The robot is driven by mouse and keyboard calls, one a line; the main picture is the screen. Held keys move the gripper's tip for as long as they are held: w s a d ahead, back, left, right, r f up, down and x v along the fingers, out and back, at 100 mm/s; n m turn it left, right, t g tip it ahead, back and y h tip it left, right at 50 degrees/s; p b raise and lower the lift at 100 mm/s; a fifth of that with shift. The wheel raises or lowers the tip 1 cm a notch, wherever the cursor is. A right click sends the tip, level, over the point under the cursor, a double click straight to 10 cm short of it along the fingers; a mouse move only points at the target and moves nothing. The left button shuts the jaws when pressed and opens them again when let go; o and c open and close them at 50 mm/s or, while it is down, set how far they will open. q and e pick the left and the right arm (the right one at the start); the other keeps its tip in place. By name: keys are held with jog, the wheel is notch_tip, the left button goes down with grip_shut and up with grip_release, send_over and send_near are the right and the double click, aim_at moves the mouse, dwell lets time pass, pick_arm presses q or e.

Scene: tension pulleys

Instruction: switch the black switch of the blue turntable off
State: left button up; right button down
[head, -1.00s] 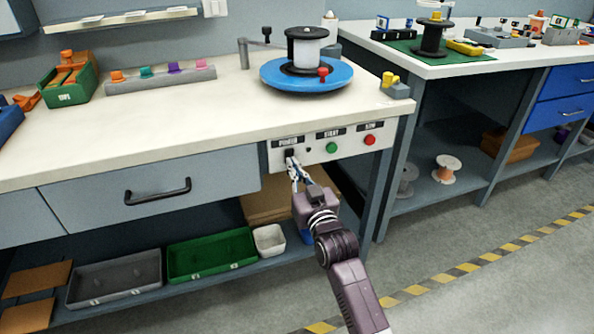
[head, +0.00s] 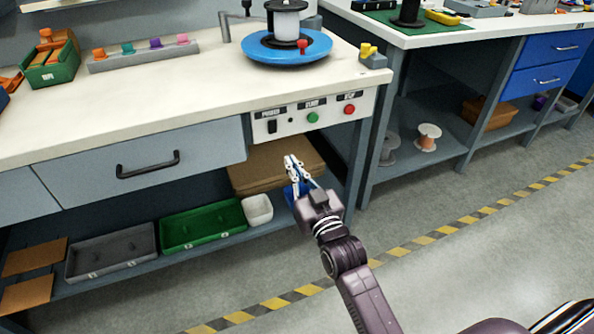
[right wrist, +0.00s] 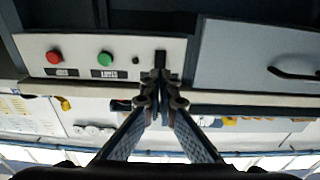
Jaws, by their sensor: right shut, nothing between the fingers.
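The blue turntable (head: 262,49) sits on the workbench, with a black and white spool (head: 286,22) on it. The black switch (head: 271,126) is under the POWER label on the light control panel at the bench front; I cannot tell which way it is set. It also shows in the right wrist view (right wrist: 160,60), partly behind the fingertips, with the picture upside down. My right gripper (head: 291,162) is shut and empty, below and apart from the panel in the head view. Its fingertips show in the right wrist view (right wrist: 163,88). My left gripper is not in view.
A green button (head: 313,117) and a red button (head: 349,109) are right of the switch. A drawer with a black handle (head: 148,164) is left of the panel. A cardboard box (head: 265,170) and bins stand on the lower shelf. The floor at right is clear.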

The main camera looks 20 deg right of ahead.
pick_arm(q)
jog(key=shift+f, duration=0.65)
pick_arm(e)
jog(key=shift+s+f, duration=0.15)
jog(key=shift+s, duration=1.1)
